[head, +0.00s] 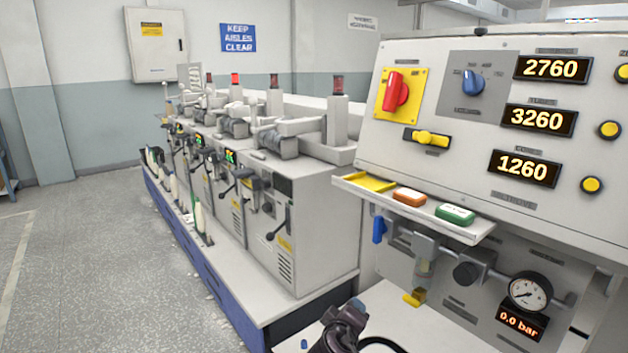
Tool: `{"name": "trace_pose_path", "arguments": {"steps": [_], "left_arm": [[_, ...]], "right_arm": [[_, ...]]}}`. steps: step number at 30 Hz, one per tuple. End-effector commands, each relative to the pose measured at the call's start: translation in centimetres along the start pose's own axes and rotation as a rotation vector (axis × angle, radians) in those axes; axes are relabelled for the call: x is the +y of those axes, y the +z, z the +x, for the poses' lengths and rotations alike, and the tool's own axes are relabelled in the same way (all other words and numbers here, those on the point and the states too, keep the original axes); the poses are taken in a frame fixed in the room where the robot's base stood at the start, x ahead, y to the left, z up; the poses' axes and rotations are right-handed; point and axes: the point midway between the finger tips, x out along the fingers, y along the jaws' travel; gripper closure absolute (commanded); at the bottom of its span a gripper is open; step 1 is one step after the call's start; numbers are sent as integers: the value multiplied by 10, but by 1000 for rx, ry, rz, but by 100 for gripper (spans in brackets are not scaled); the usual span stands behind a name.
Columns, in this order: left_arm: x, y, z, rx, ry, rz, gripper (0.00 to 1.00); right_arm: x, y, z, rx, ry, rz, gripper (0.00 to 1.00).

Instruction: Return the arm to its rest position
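No gripper of mine can be made out for certain. A dark, jointed device (338,331) with a black cable shows at the bottom edge, over the white ledge. It is cut off by the frame, and I cannot tell whether it is part of my arm or a tool.
A control panel (450,190) with a red switch (396,91) and number displays fills the right. A machine row (300,230) runs back; the left floor (90,260) is clear.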

Motion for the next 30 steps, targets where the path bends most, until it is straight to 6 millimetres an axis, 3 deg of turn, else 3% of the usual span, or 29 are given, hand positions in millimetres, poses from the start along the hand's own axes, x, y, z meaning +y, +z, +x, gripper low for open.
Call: {"name": "trace_pose_path", "arguments": {"steps": [5,14,30], "left_arm": [[-1,-7,-7,11,-4,-3,57],[0,-22,-15,39,-6,-11,57],[-5,-47,-34,72,-18,-21,57]], "right_arm": [[8,25,-28,147,-145,229,58],[22,93,-89,271,-286,535,58],[40,243,-218,191,-382,832,58]]}}
